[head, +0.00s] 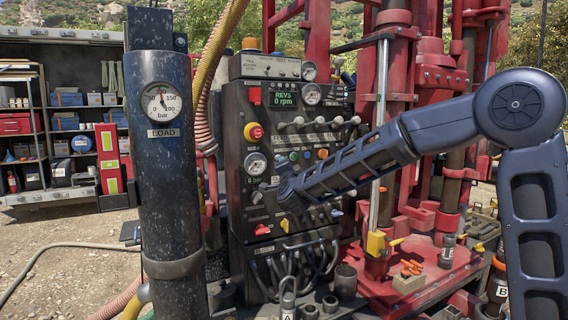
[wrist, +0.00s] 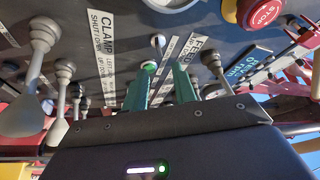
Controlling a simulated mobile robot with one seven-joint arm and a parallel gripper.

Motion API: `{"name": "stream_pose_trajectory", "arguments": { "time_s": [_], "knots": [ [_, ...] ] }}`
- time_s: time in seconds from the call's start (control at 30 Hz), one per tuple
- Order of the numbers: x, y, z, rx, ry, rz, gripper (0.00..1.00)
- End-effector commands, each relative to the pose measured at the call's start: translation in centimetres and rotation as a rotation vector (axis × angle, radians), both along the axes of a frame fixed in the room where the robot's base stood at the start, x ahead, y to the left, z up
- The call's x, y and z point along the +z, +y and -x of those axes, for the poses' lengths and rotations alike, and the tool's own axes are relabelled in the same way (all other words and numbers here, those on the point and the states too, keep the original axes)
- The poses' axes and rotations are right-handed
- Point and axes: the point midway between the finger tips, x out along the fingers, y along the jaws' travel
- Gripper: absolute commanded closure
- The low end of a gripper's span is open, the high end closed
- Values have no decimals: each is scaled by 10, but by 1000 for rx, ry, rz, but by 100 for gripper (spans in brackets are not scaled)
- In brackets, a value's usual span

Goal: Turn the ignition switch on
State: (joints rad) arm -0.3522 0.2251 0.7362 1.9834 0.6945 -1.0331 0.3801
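The control panel (head: 240,150) stands upright in the middle of the head view. Its display (head: 286,98) reads "REVS 0 rpm". I cannot read an ignition label, so I cannot tell which control is the ignition switch. A small grey knob (head: 256,197) sits at the panel's lower left. In the wrist view, my gripper (wrist: 161,88) points at the panel with its two green fingers apart and nothing visibly held. In the head view, my forearm hides part of the panel.
Grey levers (wrist: 42,35) stick out beside my gripper. A red STOP button (wrist: 262,10) is at upper right in the wrist view. A dark post with a load gauge (head: 161,101) stands left of the panel. Hoses (head: 300,265) hang below it.

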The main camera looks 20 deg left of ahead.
Motion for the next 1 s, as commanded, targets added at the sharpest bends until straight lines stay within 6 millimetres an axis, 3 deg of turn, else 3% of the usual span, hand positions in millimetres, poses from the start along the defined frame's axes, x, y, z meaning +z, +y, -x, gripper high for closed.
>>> {"name": "stream_pose_trajectory", "arguments": {
  "time_s": [0.1, 0.3, 0.77, 0.87, 1.0],
  "knots": [
    [-3, -8, 17, -1, -2, 0, 73],
    [-6, -15, 31, 0, 0, 0, 73],
    [-7, -19, 33, 2, -2, 11, 73],
    [-5, -28, 29, 15, -4, 57, 73],
    [-5, -59, 21, 44, -4, 193, 73]
  ]
}}
